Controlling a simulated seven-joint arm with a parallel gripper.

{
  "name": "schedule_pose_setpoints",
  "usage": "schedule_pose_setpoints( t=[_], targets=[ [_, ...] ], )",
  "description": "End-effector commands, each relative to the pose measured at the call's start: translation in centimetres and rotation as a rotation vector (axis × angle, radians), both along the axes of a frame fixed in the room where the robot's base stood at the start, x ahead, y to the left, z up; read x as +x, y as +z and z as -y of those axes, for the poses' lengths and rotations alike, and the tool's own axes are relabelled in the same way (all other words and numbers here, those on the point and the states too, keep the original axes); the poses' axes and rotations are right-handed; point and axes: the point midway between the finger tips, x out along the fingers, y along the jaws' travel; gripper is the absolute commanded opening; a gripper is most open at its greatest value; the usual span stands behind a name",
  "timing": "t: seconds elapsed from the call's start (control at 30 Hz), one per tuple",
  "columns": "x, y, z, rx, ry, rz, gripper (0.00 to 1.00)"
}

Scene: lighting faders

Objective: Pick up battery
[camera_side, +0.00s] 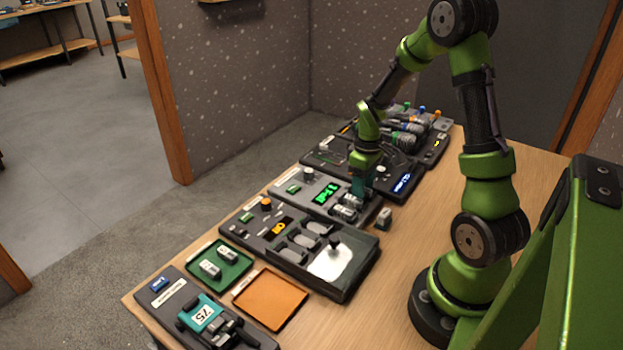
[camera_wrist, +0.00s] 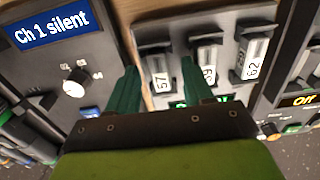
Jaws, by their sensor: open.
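My gripper (camera_side: 359,190) is open above the module with the green display, pointing down. In the wrist view its two green fingers (camera_wrist: 158,66) stand on either side of a battery-like cell labelled 57 (camera_wrist: 158,80), with nothing clamped. Two similar labelled cells (camera_wrist: 207,62) (camera_wrist: 252,58) sit in slots to its right. In the side view similar cells (camera_side: 345,212) show just below the gripper. Two more grey cells (camera_side: 210,268) (camera_side: 229,253) lie in a green tray (camera_side: 237,271). I cannot tell whether the fingers touch cell 57.
A small grey block (camera_side: 384,217) stands at the module's front edge. An orange tray (camera_side: 270,299) is empty. The wooden table (camera_side: 455,180) is bare near the arm's base.

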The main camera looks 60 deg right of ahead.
Motion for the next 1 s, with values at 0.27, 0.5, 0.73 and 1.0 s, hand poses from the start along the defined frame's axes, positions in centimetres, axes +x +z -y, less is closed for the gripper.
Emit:
schedule_pose_setpoints(
  t=[0.27, 0.5, 0.73, 1.0],
  targets=[
    [0.0, -0.1, 0.0, 0.000, 0.000, 0.000, 0.40],
    [0.0, 0.0, 0.0, 0.000, 0.000, 0.000, 0.04],
    [0.0, 0.0, 0.0, 0.000, 0.000, 0.000, 0.00],
    [0.1, 2.3, 0.0, -0.003, 0.000, 0.004, 0.00]
  ],
)
